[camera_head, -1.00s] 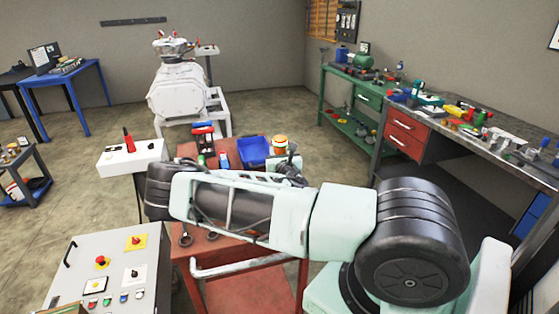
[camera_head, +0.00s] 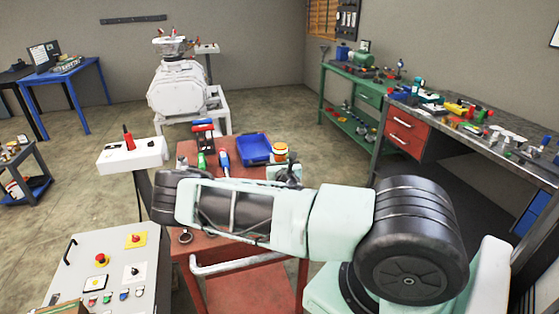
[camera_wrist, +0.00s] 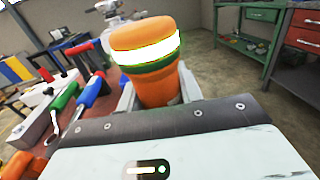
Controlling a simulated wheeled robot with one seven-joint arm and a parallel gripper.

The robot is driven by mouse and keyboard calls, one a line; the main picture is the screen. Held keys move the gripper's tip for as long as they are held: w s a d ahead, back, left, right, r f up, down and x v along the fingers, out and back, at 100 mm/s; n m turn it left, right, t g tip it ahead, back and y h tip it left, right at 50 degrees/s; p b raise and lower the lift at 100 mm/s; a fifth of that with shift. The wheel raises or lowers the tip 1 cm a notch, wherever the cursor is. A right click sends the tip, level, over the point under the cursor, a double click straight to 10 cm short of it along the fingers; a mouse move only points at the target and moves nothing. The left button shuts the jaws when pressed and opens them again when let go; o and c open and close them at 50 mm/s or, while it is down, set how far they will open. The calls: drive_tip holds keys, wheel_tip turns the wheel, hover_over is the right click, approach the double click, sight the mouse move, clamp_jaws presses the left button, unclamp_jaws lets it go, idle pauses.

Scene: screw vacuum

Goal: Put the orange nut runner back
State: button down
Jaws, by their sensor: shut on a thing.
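The orange nut runner (camera_wrist: 152,85) is upright between the pale fingers of my gripper (camera_wrist: 158,97) in the wrist view. It is an orange cylinder with a bright white band and a green ring. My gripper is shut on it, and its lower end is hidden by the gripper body. In the head view the top of the nut runner (camera_head: 280,149) shows beyond my forearm, right of the blue tray, above the red cart (camera_head: 238,170). I cannot tell whether it touches the cart.
On the cart are a blue tray (camera_head: 255,148), a green-handled tool (camera_head: 202,160), a blue-handled tool (camera_head: 224,158) and a red-and-black tool (camera_head: 203,127). A white control box (camera_head: 130,157) stands left. A grey control panel (camera_head: 105,270) is front left. A workbench (camera_head: 470,135) is right.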

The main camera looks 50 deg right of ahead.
drive_tip(key=shift+f, duration=0.2)
drive_tip(key=c, duration=1)
unclamp_jaws()
drive_tip(key=shift+f, duration=0.1)
drive_tip(key=shift+o, duration=0.4)
drive_tip(key=shift+r+p, duration=0.3)
drive_tip(key=shift+r, duration=0.05)
drive_tip(key=b+v, duration=0.1)
drive_tip(key=v, duration=0.4)
drive_tip(key=b+v, duration=0.1)
drive_tip(key=v, duration=0.4)
drive_tip(key=shift+s+a+r, duration=0.2)
drive_tip(key=shift+s+a, duration=0.05)
drive_tip(key=shift+s, duration=0.05)
drive_tip(key=shift+s+a+r+b, duration=0.15)
drive_tip(key=shift+s+a+b, duration=0.2)
drive_tip(key=shift+s, duration=0.15)
